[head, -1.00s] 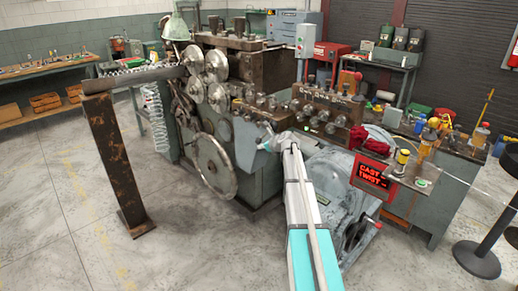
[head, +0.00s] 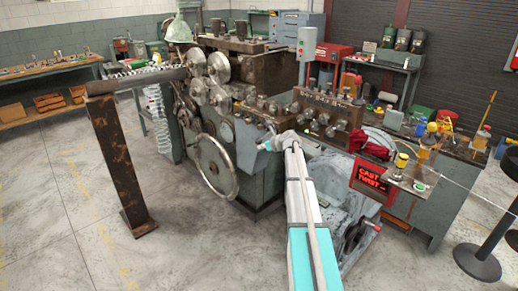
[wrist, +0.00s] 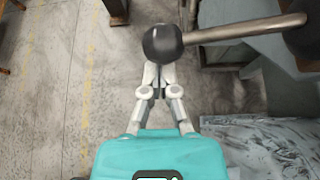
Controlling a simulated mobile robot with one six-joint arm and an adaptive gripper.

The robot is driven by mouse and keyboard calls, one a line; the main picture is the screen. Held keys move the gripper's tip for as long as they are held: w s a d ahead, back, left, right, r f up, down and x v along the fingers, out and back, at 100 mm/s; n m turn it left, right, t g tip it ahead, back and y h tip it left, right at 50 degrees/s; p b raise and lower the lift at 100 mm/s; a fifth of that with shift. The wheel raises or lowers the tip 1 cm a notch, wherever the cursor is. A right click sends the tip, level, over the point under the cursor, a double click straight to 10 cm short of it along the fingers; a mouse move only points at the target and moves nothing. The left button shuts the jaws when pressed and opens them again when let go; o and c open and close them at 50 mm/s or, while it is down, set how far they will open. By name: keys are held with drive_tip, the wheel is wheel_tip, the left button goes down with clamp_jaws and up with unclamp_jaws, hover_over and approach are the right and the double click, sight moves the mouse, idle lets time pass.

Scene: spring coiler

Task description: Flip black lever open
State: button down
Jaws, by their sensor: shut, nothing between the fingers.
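The black lever shows in the wrist view as a round black ball knob (wrist: 163,44) on a grey metal rod (wrist: 245,28). The rod runs right to a dark round part at the picture's edge. My gripper (wrist: 160,74) is shut and empty, its pale fingertips just below the knob in the picture. The knob overlaps the tips in this view; I cannot tell whether they touch. In the head view my gripper (head: 265,145) is at the front of the coiler, by its grey-green housing. The lever is too small to make out there.
The spring coiler (head: 250,160) with its large handwheel (head: 215,167) stands ahead and left. A rusty post (head: 118,165) stands on the open floor at left.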

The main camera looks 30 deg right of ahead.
sight(260, 140)
drive_tip(key=r+m+y+p, duration=0.1)
drive_tip(key=r+p, duration=0.1)
drive_tip(key=r, duration=0.1)
drive_tip(key=shift+w+a+r+m+y+p, duration=0.1)
drive_tip(key=shift+a+r+m+y+p, duration=0.15)
drive_tip(key=shift+a+m+y+p, duration=0.15)
drive_tip(key=shift+d+r+m+g+y+p, duration=0.15)
drive_tip(key=shift+r+m+y+p, duration=0.2)
drive_tip(key=shift+r+p, duration=0.4)
drive_tip(key=shift+a+r+m+g+y+p, duration=0.15)
drive_tip(key=shift+r+m+y+p, duration=0.3)
drive_tip(key=shift+r, duration=0.45)
drive_tip(key=shift+d, duration=0.1)
drive_tip(key=shift+f, duration=0.1)
